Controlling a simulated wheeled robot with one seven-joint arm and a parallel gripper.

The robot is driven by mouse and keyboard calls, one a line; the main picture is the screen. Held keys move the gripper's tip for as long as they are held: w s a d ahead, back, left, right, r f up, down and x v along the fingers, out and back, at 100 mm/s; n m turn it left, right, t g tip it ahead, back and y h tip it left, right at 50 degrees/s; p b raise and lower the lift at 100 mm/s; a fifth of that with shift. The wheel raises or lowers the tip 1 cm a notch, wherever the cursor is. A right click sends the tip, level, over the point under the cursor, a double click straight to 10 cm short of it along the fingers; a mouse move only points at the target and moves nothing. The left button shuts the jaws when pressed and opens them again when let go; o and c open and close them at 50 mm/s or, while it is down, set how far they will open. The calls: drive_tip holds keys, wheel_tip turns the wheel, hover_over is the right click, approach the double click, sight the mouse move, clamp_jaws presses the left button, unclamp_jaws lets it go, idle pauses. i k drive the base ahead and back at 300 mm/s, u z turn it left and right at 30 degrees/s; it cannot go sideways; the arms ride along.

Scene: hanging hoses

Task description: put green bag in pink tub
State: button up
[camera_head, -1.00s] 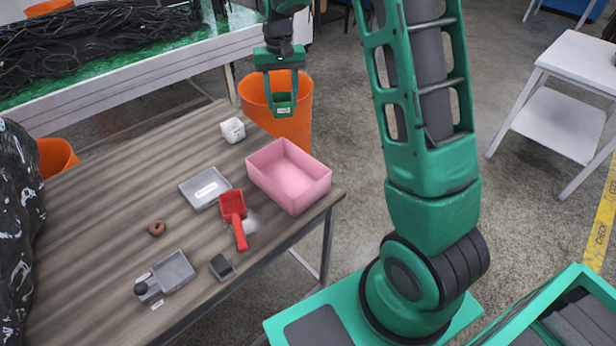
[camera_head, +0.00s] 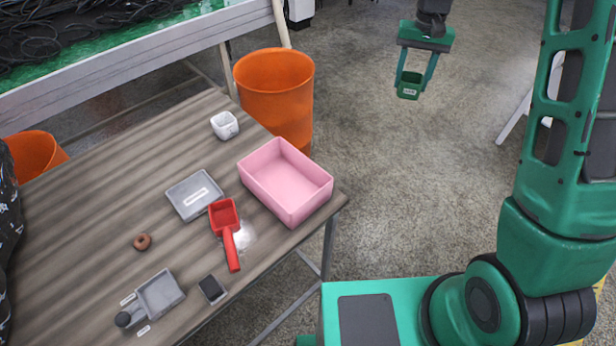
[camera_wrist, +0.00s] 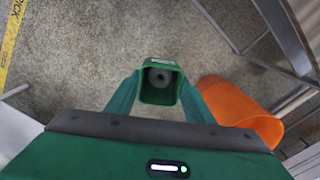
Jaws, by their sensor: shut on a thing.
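A green, box-shaped, open-topped thing, which I take as the green bag (camera_head: 408,91), hangs between the fingers of my gripper (camera_head: 412,76). It has a small pale label on its front in the head view. The wrist view shows the green bag (camera_wrist: 158,94) between both fingertips, with a dark grey round thing inside it. My gripper is shut on it, in the air over bare floor, to the right of the table. The pink tub (camera_head: 286,183) is open and looks empty. It stands at the table's right corner, below and left of my gripper, apart from it.
On the table (camera_head: 90,215) are a red scoop (camera_head: 228,233), a grey tray (camera_head: 194,196), a white cup (camera_head: 225,126), a brown ring (camera_head: 142,242) and a dark block (camera_head: 212,289). An orange bin (camera_head: 275,95) stands behind the tub. The floor under my gripper is clear.

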sight(286, 190)
drive_tip(key=u, duration=0.05)
drive_tip(key=i, duration=0.1)
drive_tip(key=z, duration=1.8)
drive_tip(key=i, duration=0.55)
drive_tip(key=u, duration=3.05)
drive_tip(key=k, duration=0.1)
drive_tip(key=z, duration=0.5)
